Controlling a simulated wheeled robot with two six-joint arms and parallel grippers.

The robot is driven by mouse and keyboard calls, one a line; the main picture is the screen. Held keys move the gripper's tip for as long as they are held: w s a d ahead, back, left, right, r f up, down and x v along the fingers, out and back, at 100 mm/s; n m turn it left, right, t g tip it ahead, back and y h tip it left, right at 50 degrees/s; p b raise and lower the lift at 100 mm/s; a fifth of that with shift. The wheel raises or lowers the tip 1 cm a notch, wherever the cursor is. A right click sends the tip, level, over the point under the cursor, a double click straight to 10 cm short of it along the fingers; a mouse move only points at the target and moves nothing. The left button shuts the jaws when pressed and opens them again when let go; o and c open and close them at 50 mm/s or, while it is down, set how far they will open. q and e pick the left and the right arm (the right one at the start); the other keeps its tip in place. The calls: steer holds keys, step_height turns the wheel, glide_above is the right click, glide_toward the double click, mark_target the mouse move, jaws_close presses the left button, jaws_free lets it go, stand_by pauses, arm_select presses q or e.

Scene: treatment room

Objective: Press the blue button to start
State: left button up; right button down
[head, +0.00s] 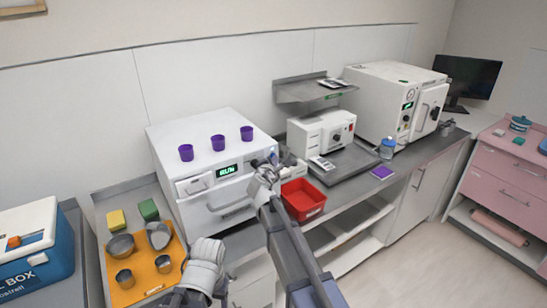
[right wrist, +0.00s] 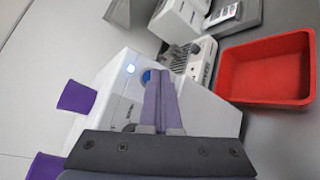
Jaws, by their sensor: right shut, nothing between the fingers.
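The white machine (head: 226,190) with a green-lit display (head: 226,171) stands on the counter. In the right wrist view, a blue round button (right wrist: 147,75) on its front shows just left of my right gripper's fingertips (right wrist: 160,73), partly covered by them. A small bright blue-white light (right wrist: 130,68) glows beside it. My right gripper (head: 268,163) is shut and empty at the right end of the machine's front; I cannot tell whether its tips touch the button. My left gripper (head: 203,268) is low in the head view, near the orange tray; its fingers are not clear.
Purple cups (head: 217,142) stand on the machine. A red bin (head: 303,199) sits right of my right gripper. The orange tray (head: 146,290) holds metal bowls at lower left, near a blue-and-white box (head: 40,262). Other white appliances (head: 320,132) stand farther right.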

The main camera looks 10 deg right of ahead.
steer(key=shift+s+d, duration=0.25)
steer(key=shift+s, duration=0.45)
steer(key=s, duration=0.1)
steer(key=s+d, duration=0.1)
steer(key=s, duration=0.2)
steer(key=shift+s+d, duration=0.35)
steer(key=shift+d, duration=0.05)
stand_by(0.4)
steer(key=s+a+f+m+g+y, duration=0.1)
steer(key=s+a+f+m+g, duration=0.3)
steer(key=s, duration=0.7)
steer(key=s+a+f+m+g+y, duration=0.2)
steer(key=s+a+f+m+g, duration=0.3)
steer(key=s, duration=0.6)
steer(key=s+a+f+m+g+y, duration=0.2)
steer(key=s+a+f+m+g, duration=0.3)
steer(key=s, duration=0.7)
step_height(320, 180, down, 3)
steer(key=shift+a+r+m, duration=0.1)
steer(key=shift+a+m, duration=0.8)
steer(key=shift+a, duration=0.3)
